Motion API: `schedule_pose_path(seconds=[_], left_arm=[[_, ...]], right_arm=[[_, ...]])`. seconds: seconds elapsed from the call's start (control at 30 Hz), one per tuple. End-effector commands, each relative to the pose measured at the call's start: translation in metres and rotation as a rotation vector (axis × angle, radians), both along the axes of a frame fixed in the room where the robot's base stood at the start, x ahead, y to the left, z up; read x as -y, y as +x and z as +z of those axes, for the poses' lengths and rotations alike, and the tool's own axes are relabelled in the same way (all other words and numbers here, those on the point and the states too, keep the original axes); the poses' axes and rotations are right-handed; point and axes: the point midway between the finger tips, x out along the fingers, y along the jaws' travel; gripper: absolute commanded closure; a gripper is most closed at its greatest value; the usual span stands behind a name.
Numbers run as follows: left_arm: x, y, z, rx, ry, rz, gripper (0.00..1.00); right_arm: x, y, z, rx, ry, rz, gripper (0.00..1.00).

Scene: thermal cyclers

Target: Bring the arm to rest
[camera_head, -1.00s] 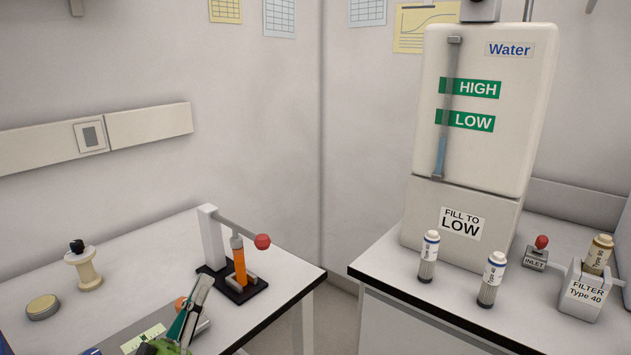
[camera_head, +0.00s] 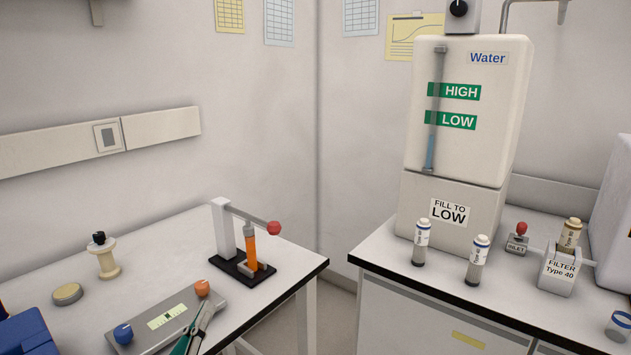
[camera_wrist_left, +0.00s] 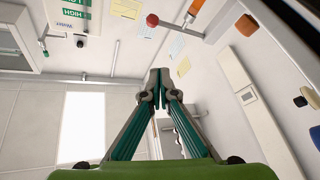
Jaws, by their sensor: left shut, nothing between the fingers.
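My left gripper (camera_head: 209,306) shows at the bottom of the head view, with green and grey fingers, in front of the left table's control box. In the left wrist view the fingers of my left gripper (camera_wrist_left: 160,75) meet at their tips, shut with nothing between them. The grey control box (camera_head: 158,322) has a small display, an orange knob (camera_head: 202,288) and a blue knob (camera_head: 123,333). The fingertips overlap the box's right end in the picture; I cannot tell whether they touch it. My right gripper is not in view.
A lever stand (camera_head: 222,230) with a red ball and an orange-filled syringe (camera_head: 251,250) stands near the left table's corner. The water tank (camera_head: 465,120), white cartridges (camera_head: 421,242) and filter holder (camera_head: 558,280) are on the right counter. A gap separates table and counter.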

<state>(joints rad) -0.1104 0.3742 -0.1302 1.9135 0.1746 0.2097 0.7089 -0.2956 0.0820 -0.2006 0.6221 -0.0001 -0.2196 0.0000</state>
Motion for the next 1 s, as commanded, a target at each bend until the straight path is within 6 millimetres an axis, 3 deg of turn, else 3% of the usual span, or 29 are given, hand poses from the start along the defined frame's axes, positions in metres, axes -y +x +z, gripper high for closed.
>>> schedule_pose_path(seconds=[0.27, 0.37, 0.57, 0.7, 0.8, 1.0], left_arm=[[0.013, -0.011, -0.062, -0.246, 0.143, 0.060, 1.00], [0.017, -0.026, -0.098, -0.385, 0.233, 0.080, 1.00], [0.021, -0.084, -0.173, -0.717, 0.453, 0.087, 1.00], [0.018, -0.141, -0.215, -0.945, 0.600, 0.055, 1.00], [0.015, -0.181, -0.234, -1.078, 0.685, 0.020, 1.00], [0.010, -0.247, -0.253, -1.276, 0.802, -0.055, 1.00]], right_arm=[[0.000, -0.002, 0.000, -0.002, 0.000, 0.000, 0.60], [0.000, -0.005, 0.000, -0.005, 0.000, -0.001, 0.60], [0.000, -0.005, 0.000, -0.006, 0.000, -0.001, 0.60], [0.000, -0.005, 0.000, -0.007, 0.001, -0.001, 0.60], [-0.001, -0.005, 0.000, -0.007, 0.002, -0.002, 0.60], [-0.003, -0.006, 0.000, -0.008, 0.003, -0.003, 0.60]])
